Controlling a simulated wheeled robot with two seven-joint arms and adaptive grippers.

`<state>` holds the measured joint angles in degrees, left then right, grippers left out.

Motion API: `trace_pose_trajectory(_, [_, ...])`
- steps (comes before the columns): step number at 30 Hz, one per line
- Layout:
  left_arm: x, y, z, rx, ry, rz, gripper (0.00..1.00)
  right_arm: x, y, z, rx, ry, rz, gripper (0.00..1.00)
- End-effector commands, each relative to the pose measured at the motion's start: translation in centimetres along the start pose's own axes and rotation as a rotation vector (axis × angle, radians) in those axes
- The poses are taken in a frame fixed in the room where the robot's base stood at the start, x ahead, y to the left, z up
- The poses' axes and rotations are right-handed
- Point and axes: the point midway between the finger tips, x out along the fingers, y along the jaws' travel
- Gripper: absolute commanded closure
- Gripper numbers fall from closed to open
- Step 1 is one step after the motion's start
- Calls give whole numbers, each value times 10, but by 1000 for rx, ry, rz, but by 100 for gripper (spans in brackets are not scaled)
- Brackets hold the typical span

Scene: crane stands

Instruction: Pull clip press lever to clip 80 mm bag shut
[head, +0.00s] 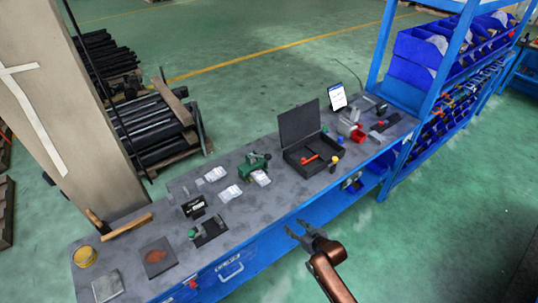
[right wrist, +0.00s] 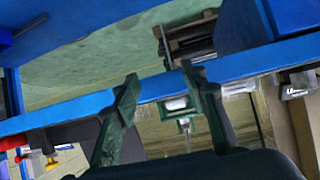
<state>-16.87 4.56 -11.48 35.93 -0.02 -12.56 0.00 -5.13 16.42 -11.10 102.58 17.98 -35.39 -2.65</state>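The green clip press (head: 254,163) stands on the grey workbench, left of the open black case. A small clear bag (head: 261,178) lies right against its front. Two other bags lie further left, one (head: 231,193) nearer the front edge and one (head: 215,174) further back. I cannot tell the bag sizes, and the lever is too small to make out. My right gripper (head: 305,232) is open and empty, in front of the bench's front edge and apart from the press. Its spread fingers also show in the right wrist view (right wrist: 160,95). My left gripper is not in view.
The open black case (head: 312,160) holds a red-handled tool. A black box (head: 194,207), a hammer (head: 128,226) and a yellow tin (head: 84,257) are at left. A blue shelf rack (head: 420,75) borders the right end.

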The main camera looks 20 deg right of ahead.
Motion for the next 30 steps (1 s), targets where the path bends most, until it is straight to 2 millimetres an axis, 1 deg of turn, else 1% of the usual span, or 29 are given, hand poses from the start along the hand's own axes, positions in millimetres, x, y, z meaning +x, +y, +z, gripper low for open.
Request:
trace_pose_trajectory(1, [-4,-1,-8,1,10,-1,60,0,-1,-37,-12,58,-14,60])
trace_pose_trajectory(2, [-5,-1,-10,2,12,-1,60,2,-2,-56,-18,95,-22,60])
trace_pose_trajectory(3, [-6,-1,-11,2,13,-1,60,5,-2,-81,-23,143,-34,60])
trace_pose_trajectory(5, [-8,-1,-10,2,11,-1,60,8,-2,-119,-30,219,-49,60])
trace_pose_trajectory(6, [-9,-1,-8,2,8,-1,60,10,-1,-144,-35,272,-58,60])
trace_pose_trajectory(8, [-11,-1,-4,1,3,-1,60,11,1,-180,-39,349,-70,60])
trace_pose_trajectory(9, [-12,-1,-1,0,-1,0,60,10,2,-203,-42,397,-76,60])
trace_pose_trajectory(12, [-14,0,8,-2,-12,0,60,7,5,-248,-42,492,-89,60])
trace_pose_trajectory(15, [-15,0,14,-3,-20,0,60,6,7,-270,-41,540,-95,60])
trace_pose_trajectory(17, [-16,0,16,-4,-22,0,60,8,6,-278,-39,553,-97,60])
trace_pose_trajectory(20, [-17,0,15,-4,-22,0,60,18,5,-285,-39,556,-98,60])
trace_pose_trajectory(23, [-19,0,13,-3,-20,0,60,32,3,-294,-39,555,-98,60])
trace_pose_trajectory(27, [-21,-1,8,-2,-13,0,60,50,1,-305,-40,555,-97,60])
trace_pose_trajectory(30, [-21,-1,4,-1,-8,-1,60,61,0,-310,-39,553,-97,60])
